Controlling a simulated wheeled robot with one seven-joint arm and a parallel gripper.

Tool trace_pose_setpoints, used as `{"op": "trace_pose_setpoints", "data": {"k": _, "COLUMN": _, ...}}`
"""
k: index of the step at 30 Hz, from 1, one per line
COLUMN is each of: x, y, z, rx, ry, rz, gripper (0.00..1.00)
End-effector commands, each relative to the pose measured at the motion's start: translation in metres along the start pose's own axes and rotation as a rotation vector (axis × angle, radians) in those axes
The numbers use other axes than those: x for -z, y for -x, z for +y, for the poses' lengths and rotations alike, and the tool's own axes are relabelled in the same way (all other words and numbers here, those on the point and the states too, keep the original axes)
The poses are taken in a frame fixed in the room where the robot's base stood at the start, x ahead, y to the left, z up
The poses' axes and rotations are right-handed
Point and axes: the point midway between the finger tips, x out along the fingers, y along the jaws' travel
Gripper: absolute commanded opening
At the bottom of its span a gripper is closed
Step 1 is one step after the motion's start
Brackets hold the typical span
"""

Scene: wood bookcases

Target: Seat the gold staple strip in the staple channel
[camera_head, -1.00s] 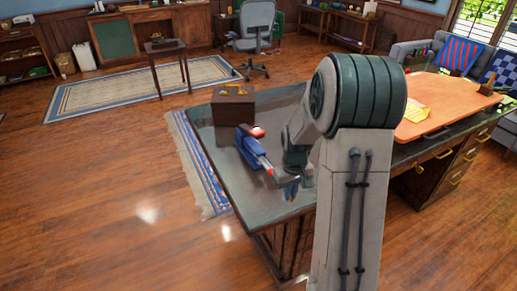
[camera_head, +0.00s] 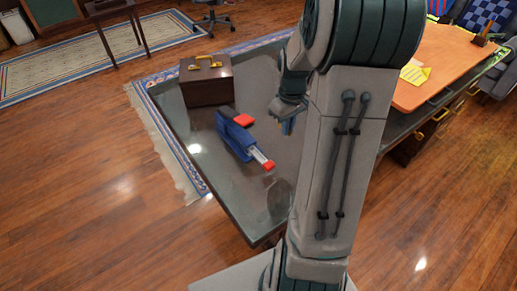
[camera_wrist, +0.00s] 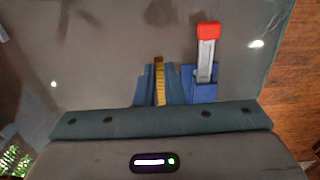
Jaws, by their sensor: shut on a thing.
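The blue stapler (camera_head: 234,136) lies on the dark desk top, with a red part on top. Its silver staple channel (camera_head: 259,156) sticks out toward the near side and ends in a red tip; the channel (camera_wrist: 206,55) also shows in the wrist view. My gripper (camera_head: 287,127) is to the right of the stapler, apart from it. In the wrist view, my gripper (camera_wrist: 160,88) is shut on the gold staple strip (camera_wrist: 159,69), which stands out between the blue fingers, left of the channel and roughly parallel to it. The strip's lower part is hidden between the fingers.
A brown box (camera_head: 205,88) with a gold handle stands behind the stapler. The desk top left of and in front of the stapler is bare.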

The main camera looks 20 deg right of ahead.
Motion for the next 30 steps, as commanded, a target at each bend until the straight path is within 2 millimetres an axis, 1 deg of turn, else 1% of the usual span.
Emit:
{"op": "trace_pose_setpoints", "data": {"k": 1, "x": 0.004, "y": -0.007, "z": -0.014, "rx": 0.003, "ry": 0.008, "rz": -0.003, "gripper": 0.00}}
{"op": "trace_pose_setpoints", "data": {"k": 6, "x": 0.016, "y": -0.030, "z": -0.049, "rx": 0.002, "ry": 0.007, "rz": -0.002, "gripper": 0.00}}
{"op": "trace_pose_setpoints", "data": {"k": 9, "x": 0.021, "y": -0.041, "z": -0.064, "rx": 0.002, "ry": 0.003, "rz": -0.002, "gripper": 0.00}}
{"op": "trace_pose_setpoints", "data": {"k": 12, "x": 0.025, "y": -0.047, "z": -0.073, "rx": 0.001, "ry": 0.001, "rz": 0.000, "gripper": 0.00}}
{"op": "trace_pose_setpoints", "data": {"k": 16, "x": 0.026, "y": -0.054, "z": -0.077, "rx": 0.002, "ry": -0.001, "rz": -0.002, "gripper": 0.00}}
{"op": "trace_pose_setpoints", "data": {"k": 21, "x": 0.025, "y": -0.079, "z": -0.077, "rx": 0.003, "ry": -0.001, "rz": -0.004, "gripper": 0.00}}
{"op": "trace_pose_setpoints", "data": {"k": 24, "x": 0.026, "y": -0.087, "z": -0.077, "rx": 0.002, "ry": -0.002, "rz": -0.002, "gripper": 0.00}}
{"op": "trace_pose_setpoints", "data": {"k": 30, "x": 0.026, "y": -0.090, "z": -0.077, "rx": 0.001, "ry": -0.003, "rz": 0.000, "gripper": 0.00}}
